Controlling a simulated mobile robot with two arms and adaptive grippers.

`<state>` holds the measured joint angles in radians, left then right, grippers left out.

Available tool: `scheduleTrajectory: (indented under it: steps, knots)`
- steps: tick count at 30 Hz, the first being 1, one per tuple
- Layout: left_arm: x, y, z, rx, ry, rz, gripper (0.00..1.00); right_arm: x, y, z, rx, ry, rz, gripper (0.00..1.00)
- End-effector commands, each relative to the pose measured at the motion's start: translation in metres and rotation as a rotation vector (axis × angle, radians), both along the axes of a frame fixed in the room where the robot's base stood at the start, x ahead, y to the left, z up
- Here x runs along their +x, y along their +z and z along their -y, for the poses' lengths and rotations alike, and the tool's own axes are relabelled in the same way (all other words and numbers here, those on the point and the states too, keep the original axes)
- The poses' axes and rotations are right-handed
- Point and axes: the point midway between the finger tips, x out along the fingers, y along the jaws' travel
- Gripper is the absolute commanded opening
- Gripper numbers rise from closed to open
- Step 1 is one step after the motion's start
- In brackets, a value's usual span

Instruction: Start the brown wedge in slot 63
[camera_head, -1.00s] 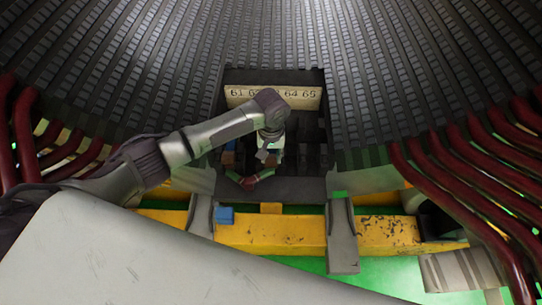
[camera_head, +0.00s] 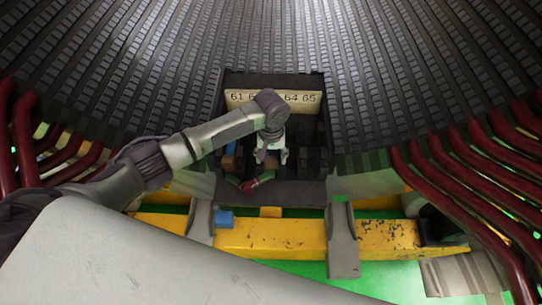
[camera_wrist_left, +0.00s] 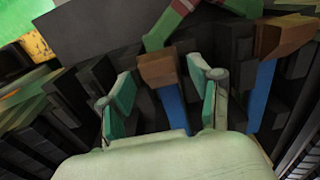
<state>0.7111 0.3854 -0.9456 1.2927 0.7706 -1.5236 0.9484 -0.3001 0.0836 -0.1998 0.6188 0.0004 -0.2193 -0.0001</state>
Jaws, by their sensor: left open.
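My left gripper (camera_head: 270,158) is open and points down into the dark recess, below the number board (camera_head: 240,97). In the left wrist view, a brown block (camera_wrist_left: 157,70) with a blue strip (camera_wrist_left: 172,108) below it shows between and beyond the open fingers. A second brown block (camera_wrist_left: 283,36) sits above another blue strip (camera_wrist_left: 262,95) to the right. I cannot tell which brown piece is the wedge, nor whether the fingers touch one. The board reads 61, 64 and 65; my wrist hides the middle numbers, including 63. My right gripper is not in view.
A red and green piece (camera_head: 258,181) lies at the recess's front edge. An orange block (camera_head: 271,211) and a blue block (camera_head: 224,218) are on the yellow beam (camera_head: 265,236). Grey brackets (camera_head: 342,240) and dark red tubes (camera_head: 480,200) flank the opening.

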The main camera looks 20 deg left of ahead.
Motion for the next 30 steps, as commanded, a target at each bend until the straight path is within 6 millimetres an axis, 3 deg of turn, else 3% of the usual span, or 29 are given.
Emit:
scheduleTrajectory:
  steps: [18,25,30]
  knots:
    - [0.001,0.108,0.0,0.0,0.0,0.003,0.64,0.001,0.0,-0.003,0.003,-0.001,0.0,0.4]
    - [0.0,0.118,0.0,0.0,0.001,0.001,0.64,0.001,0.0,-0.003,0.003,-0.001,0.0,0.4]
    - [-0.008,0.11,0.006,-0.014,-0.031,0.002,0.64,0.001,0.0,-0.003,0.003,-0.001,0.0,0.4]
